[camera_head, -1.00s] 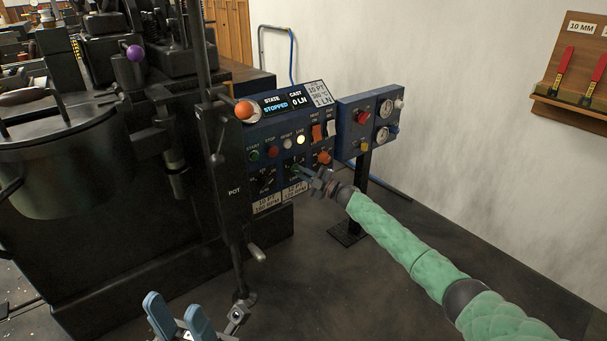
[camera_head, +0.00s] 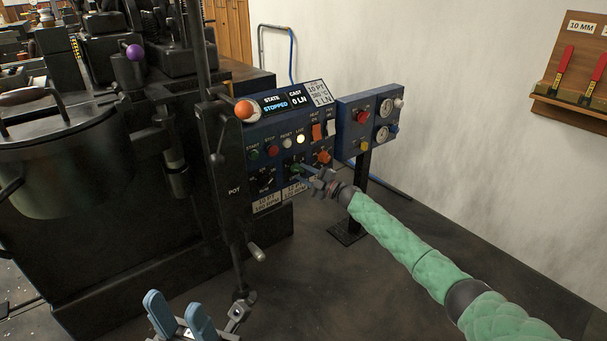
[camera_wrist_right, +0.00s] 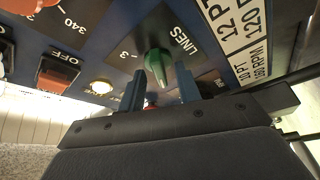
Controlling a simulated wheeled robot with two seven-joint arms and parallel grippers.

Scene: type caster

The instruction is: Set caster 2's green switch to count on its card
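The green switch (camera_wrist_right: 157,65) sits on caster 2's blue panel, beside the words LINES and a 3 in the right wrist view. In the head view the switch (camera_head: 296,168) is small and partly covered by my right gripper. My right gripper (camera_wrist_right: 160,92) is open, its two blue-grey fingers apart with their tips near the two sides of the switch; contact is unclear. I cannot tell which mark the switch points to. The white card (camera_head: 318,93) at the panel's top right reads 10 PT, 380 °C, 1 LN. My left gripper (camera_head: 180,313) is open and empty, low in front of the machine.
The screen (camera_head: 283,102) reads STOPPED and 0 LN. Start, stop and reset buttons and an orange-red rocker (camera_head: 317,131) crowd the panel. A gauge box (camera_head: 370,118) stands at right. The floor in front is clear.

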